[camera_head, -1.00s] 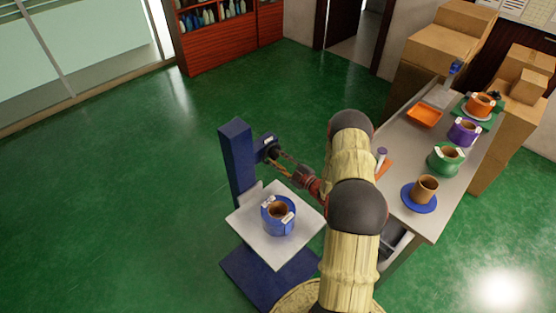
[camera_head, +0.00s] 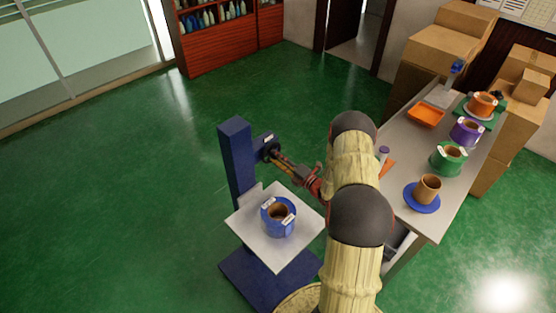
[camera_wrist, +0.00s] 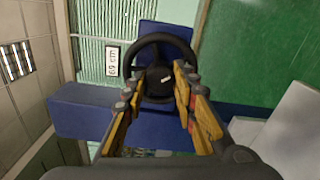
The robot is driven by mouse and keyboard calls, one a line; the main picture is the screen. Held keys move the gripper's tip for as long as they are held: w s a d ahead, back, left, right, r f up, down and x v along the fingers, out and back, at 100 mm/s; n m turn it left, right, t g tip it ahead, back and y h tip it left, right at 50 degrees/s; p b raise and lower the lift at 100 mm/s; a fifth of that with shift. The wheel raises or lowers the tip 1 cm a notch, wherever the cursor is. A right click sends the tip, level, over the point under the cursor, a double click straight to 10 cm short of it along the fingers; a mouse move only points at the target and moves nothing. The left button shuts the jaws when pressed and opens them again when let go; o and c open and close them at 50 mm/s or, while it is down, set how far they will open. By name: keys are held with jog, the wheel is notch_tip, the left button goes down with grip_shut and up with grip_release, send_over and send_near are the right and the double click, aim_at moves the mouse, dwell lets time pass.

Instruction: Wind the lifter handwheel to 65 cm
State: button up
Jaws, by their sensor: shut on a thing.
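The black handwheel (camera_wrist: 185,45) is face-on in the wrist view, with its hub between my yellow fingers. My gripper (camera_wrist: 162,87) is shut on the handwheel, its fingers on either side of the hub and lower rim. In the head view, my gripper (camera_head: 277,160) reaches the wheel (camera_head: 269,147) from the right. The lifter's blue column (camera_head: 236,165) carries a pale square platform (camera_head: 252,233). A blue ring-shaped piece with a brown cup (camera_head: 278,215) stands on it.
A grey worktable (camera_head: 421,145) stands right of my arm, holding several coloured cup pieces, an orange tray (camera_head: 425,116) and a brown cup (camera_head: 427,189) on a blue disc. Cardboard boxes (camera_head: 440,50) are stacked behind it. The green floor (camera_head: 120,200) to the left is clear.

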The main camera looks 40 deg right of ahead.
jog(key=shift+d+f+m+b, duration=0.1)
jog(key=shift+m+b, duration=5.1)
jog(key=shift+m, duration=3.45)
jog(key=shift+d+f+m+b, duration=0.1)
jog(key=shift+m+b, duration=5.05)
jog(key=shift+m, duration=3.5)
jog(key=o, duration=1.2)
jog(key=shift+r, duration=0.15)
jog(key=shift+c, duration=0.2)
